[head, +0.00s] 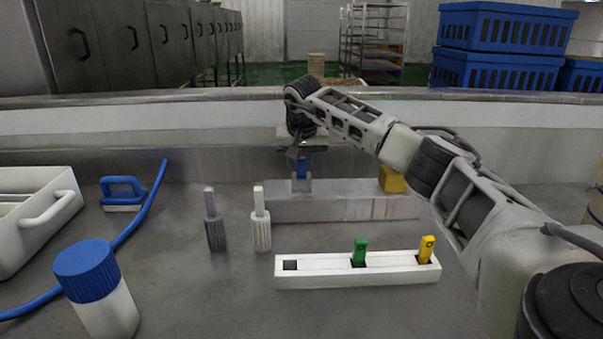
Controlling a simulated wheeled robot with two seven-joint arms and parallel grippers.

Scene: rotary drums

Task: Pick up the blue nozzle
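The blue nozzle (301,168) is upright at the left end of a long grey block (340,207), with a grey piece below it. My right gripper (301,157) points down from above, with its fingers at the top of the nozzle. The fingers are small and dark here, so I cannot tell whether they are shut on it. The gripper hides the nozzle's upper end. I cannot tell whether the nozzle is resting or lifted. My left gripper is out of view.
A white rack (320,278) in front holds a green nozzle (359,252) and a yellow nozzle (427,249); its left slot is empty. Two grey-handled brushes (213,232) (261,230) stand left of it. A blue-capped bottle (92,285), blue hose (135,228) and white bin (40,225) lie left.

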